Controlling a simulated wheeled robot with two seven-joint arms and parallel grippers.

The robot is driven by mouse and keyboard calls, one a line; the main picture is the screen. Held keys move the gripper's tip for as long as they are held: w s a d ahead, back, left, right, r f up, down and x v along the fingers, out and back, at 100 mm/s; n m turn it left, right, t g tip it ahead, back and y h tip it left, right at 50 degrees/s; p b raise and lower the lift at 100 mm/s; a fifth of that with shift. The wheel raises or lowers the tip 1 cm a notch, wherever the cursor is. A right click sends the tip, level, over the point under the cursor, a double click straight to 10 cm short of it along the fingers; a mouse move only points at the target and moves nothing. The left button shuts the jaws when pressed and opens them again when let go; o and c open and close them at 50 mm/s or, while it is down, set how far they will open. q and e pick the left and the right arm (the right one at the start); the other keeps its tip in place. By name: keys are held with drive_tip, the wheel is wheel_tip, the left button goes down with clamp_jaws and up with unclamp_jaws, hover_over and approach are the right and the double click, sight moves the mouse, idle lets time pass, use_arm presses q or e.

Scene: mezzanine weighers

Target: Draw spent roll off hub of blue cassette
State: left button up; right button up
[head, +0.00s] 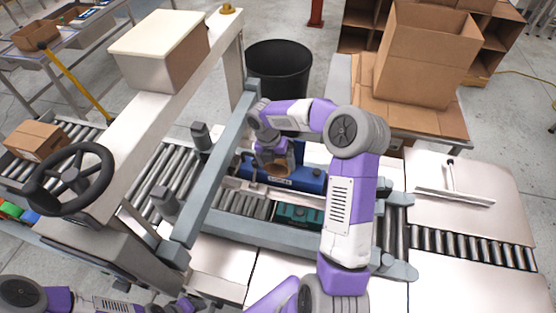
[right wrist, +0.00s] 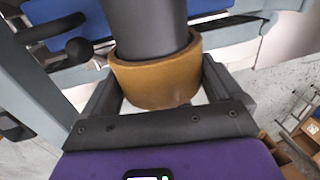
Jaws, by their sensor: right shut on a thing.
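The blue cassette (head: 305,181) lies behind the roller bed, partly hidden by my right arm; its blue body also shows in the right wrist view (right wrist: 62,24). The spent roll, a brown ring (right wrist: 158,82), sits around the near end of the dark grey hub (right wrist: 146,25). My right gripper (right wrist: 160,92) is shut on the roll, one finger on each side. In the head view this gripper (head: 274,160) is at the cassette, with little of the roll visible. My left arm is low at the left; its gripper (head: 188,304) is small there, its jaws unclear.
A grey frame bar (head: 215,170) stands close left of my right gripper. A teal cassette (head: 298,215) lies in front of the blue one. A black bin (head: 279,68) stands behind. An open carton (head: 425,55) is at the back right, and a T-shaped tool (head: 455,195) lies on the right table.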

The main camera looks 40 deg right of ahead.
sight(274, 171)
drive_tip(key=shift+s+a, duration=0.95)
drive_tip(key=shift+a, duration=0.2)
drive_tip(key=shift+s+a, duration=0.1)
wheel_tip(274, 171, up, 7)
drive_tip(key=s+a+p, duration=0.2)
drive_tip(key=p, duration=0.3)
drive_tip(key=shift+a+p, duration=0.2)
drive_tip(key=shift+p, duration=0.1)
drive_tip(key=shift+w, duration=0.1)
